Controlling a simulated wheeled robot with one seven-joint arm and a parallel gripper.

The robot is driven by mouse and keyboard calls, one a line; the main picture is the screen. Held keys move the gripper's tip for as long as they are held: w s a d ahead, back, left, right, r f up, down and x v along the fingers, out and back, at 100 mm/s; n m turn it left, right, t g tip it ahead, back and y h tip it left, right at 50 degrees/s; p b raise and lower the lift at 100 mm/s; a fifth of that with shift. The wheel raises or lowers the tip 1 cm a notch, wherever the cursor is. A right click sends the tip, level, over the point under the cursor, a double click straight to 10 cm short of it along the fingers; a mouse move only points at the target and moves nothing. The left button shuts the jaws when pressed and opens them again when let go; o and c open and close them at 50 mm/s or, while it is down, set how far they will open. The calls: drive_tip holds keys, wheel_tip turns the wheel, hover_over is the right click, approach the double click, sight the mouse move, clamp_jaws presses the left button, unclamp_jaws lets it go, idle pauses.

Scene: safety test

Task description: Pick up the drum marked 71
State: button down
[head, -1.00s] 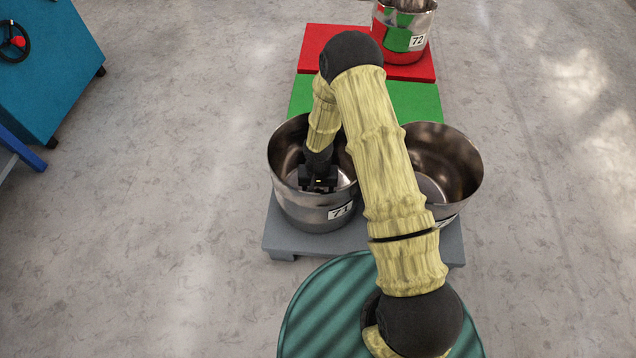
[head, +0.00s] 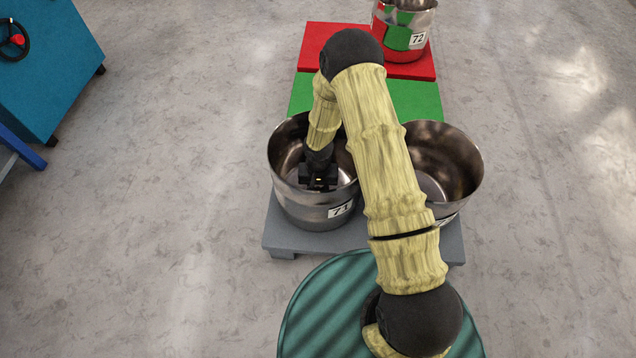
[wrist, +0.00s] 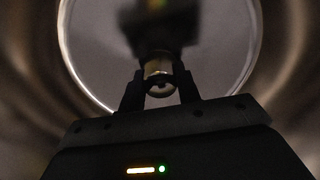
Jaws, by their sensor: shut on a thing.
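The drum marked 71 (head: 312,212) is a shiny open-topped metal vessel at the left of the grey platform (head: 283,240) in the head view. My gripper (head: 319,183) reaches down inside it. In the wrist view, my gripper's fingers (wrist: 160,90) are shut on a small brassy knob (wrist: 160,85) inside the drum, and the drum's round floor (wrist: 215,60) shows beyond. A dark blurred shape covers part of that floor. The drum stands upright; whether its base touches the platform is hard to tell.
A second open metal drum (head: 460,165) stands close on the right, partly hidden by my arm, its label mostly covered. A drum marked 72 (head: 402,40) stands on a red platform (head: 318,45) behind a green one (head: 415,100). A blue cabinet (head: 45,70) is far left. Floor is clear between.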

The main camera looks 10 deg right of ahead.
wheel_tip(320, 180, up, 10)
drive_tip(key=p, duration=0.6)
drive_tip(key=shift+a, duration=0.1)
idle(0.5)
